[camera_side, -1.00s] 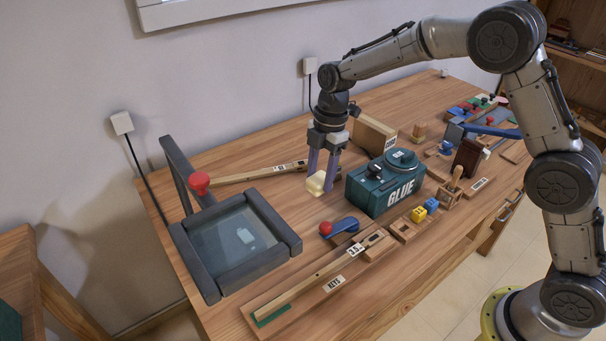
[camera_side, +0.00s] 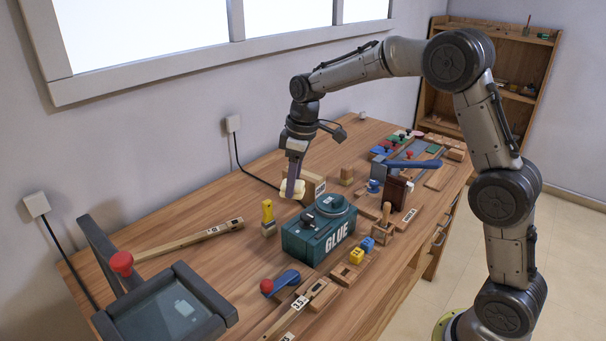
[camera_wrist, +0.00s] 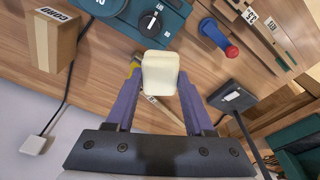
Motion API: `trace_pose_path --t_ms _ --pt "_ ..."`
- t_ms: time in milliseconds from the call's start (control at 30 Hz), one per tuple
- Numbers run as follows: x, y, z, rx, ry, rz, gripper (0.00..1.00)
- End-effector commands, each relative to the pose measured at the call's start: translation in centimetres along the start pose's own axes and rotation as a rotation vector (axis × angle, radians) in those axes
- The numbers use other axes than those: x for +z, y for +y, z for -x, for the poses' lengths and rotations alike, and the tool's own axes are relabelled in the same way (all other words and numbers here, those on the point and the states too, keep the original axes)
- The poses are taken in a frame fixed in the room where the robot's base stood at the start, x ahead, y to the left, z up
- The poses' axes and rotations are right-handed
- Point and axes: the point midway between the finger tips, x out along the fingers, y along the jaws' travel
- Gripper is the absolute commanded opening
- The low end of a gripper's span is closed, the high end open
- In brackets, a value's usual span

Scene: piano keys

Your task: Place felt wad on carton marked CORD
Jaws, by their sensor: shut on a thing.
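The felt wad (camera_side: 291,188) is a small cream block. My gripper (camera_side: 293,185) is shut on it and holds it up, behind the green GLUE machine in the side view. The wad also shows between my fingers in the wrist view (camera_wrist: 159,75). The carton marked CORD (camera_wrist: 54,38) is a brown cardboard box, at the upper left of the wrist view and to one side of the wad. In the side view the carton (camera_side: 316,184) is partly hidden behind my gripper and the wad. I cannot tell the exact gap between wad and carton.
The GLUE machine (camera_side: 318,238) stands in front of my gripper. A yellow-handled brush (camera_side: 268,218) stands upright to its left. A long wooden strip (camera_side: 190,240) and a dark-framed screen (camera_side: 170,310) lie farther left. A brown block (camera_side: 396,190) stands to the right.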

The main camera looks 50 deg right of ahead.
Motion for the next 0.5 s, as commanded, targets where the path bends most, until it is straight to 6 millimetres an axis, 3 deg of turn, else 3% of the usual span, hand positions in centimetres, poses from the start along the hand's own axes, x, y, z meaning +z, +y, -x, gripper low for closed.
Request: trace_pose_path --t_ms 33,200,333,500 --pt "0.9 2.5 1.0 0.019 0.003 -0.107 0.02" --pt "4.2 8.5 3.7 0.055 0.002 -0.353 0.02" --pt "6.3 11.4 4.9 0.065 0.001 -0.426 0.02" --pt "7.8 13.0 5.3 0.07 -0.001 -0.471 0.02"
